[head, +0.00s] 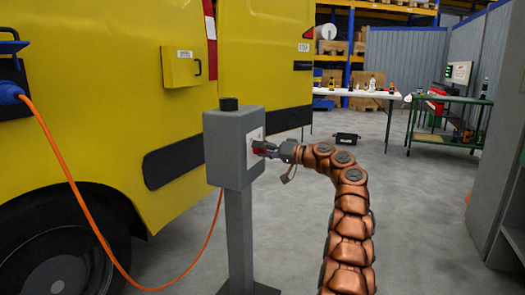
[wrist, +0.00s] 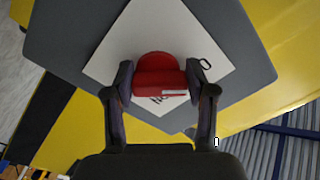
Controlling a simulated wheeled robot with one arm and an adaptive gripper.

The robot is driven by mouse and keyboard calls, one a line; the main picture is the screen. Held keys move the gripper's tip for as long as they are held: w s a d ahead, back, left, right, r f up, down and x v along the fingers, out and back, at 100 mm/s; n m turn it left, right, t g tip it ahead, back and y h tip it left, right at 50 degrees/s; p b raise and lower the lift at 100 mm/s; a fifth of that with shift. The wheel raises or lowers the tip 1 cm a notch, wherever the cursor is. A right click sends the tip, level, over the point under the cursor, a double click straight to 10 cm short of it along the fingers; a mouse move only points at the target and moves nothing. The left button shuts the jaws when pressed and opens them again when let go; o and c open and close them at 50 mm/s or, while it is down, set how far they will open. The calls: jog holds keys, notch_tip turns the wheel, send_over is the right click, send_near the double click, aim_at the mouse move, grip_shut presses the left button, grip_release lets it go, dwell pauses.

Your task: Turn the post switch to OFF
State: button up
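The grey post switch box (head: 228,150) stands on a grey post beside the yellow van. Its white plate (wrist: 110,62) faces my gripper and carries a red rotary knob (wrist: 158,72). My gripper (wrist: 160,84) has one finger on each side of the knob's grip bar, and both pads appear to touch it. A white pointer line on the bar points right in the wrist view. Dark lettering below the knob is partly hidden and hard to read. In the head view my gripper (head: 264,149) is at the plate, covering most of the knob.
An orange cable (head: 82,215) runs from a blue plug (head: 10,93) on the van (head: 110,80) down to the floor and behind the post. The floor right of my arm is clear.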

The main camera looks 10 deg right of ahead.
jog(key=o, duration=0.4)
jog(key=shift+c, duration=0.2)
jog(key=shift+d, duration=0.1)
jog(key=v, duration=1.2)
